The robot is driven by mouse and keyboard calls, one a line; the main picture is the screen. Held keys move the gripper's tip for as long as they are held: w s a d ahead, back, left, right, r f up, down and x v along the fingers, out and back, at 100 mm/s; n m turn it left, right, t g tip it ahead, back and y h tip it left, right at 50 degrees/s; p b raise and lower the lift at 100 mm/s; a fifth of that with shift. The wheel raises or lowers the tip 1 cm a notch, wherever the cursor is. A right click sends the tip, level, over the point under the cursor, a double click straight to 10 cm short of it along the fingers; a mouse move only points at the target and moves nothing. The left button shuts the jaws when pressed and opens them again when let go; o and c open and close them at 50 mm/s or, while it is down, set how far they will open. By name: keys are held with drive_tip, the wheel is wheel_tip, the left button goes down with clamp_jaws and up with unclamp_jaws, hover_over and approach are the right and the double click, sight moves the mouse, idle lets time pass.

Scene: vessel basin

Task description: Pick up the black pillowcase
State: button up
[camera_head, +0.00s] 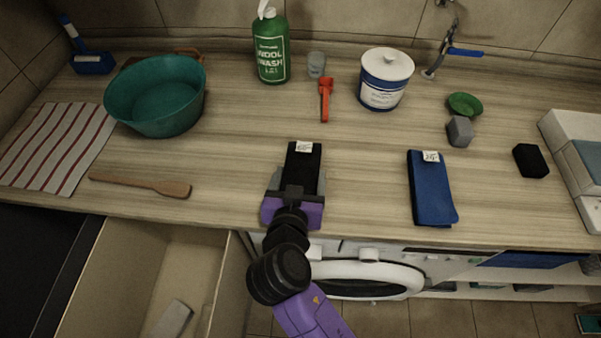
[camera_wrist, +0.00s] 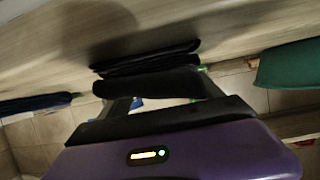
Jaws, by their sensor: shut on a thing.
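The black pillowcase (camera_head: 304,160) is a folded dark cloth with a white tag at its far end. It is at the middle of the counter in the head view, near the front edge. My gripper (camera_head: 293,186) is at the near part of the cloth and is shut on it. In the wrist view, the black pillowcase (camera_wrist: 150,55) shows as dark folded layers at the fingertips of my gripper (camera_wrist: 150,82). I cannot tell whether the cloth is clear of the counter.
A blue folded cloth (camera_head: 432,190) lies to the right, and a wooden spoon (camera_head: 145,185) to the left. Behind are a teal basin (camera_head: 155,98), a green bottle (camera_head: 271,48), a red scoop (camera_head: 326,98) and a white-lidded tub (camera_head: 385,80). An open drawer (camera_head: 150,270) is below left.

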drive_tip(key=c, duration=0.4)
drive_tip(key=shift+r, duration=0.2)
